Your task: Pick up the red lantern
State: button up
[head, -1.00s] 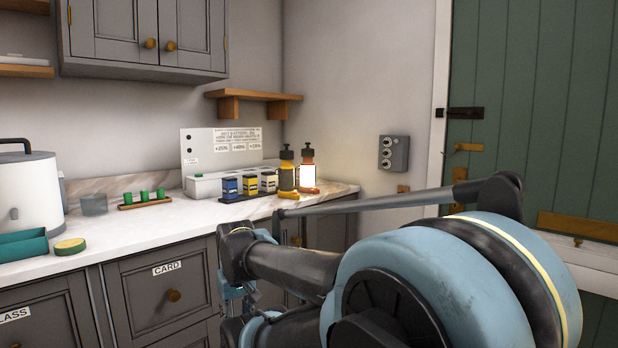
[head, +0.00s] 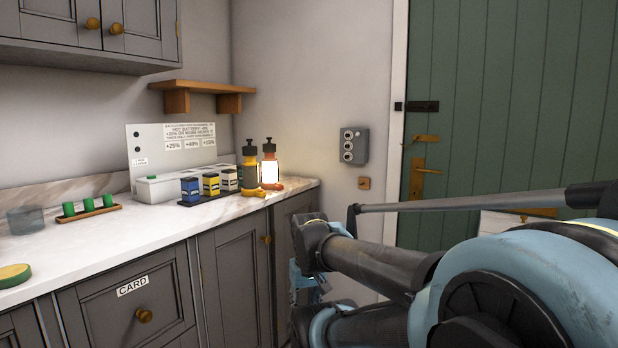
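The red lantern (head: 269,172) stands upright near the right end of the marble counter, with a dark top and a glowing white middle. A yellow lantern (head: 250,172) stands just left of it and slightly nearer, close beside it. My gripper (head: 304,286) is low in front of the cabinets, to the right of and below the lanterns and apart from them. It is mostly hidden behind my own arm, so its fingers cannot be made out.
A rack of small blue, yellow and white boxes (head: 190,190) stands left of the lanterns, before a white case (head: 160,186). The counter's front edge (head: 150,252) lies above grey cabinets. A wooden shelf (head: 202,87) hangs above. Bare marble lies in front of the rack.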

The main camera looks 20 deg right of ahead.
aim_at(269, 182)
jog(key=z, duration=2.9)
jog(key=k, duration=1.25)
jog(key=u, duration=1.65)
jog(key=i, duration=0.8)
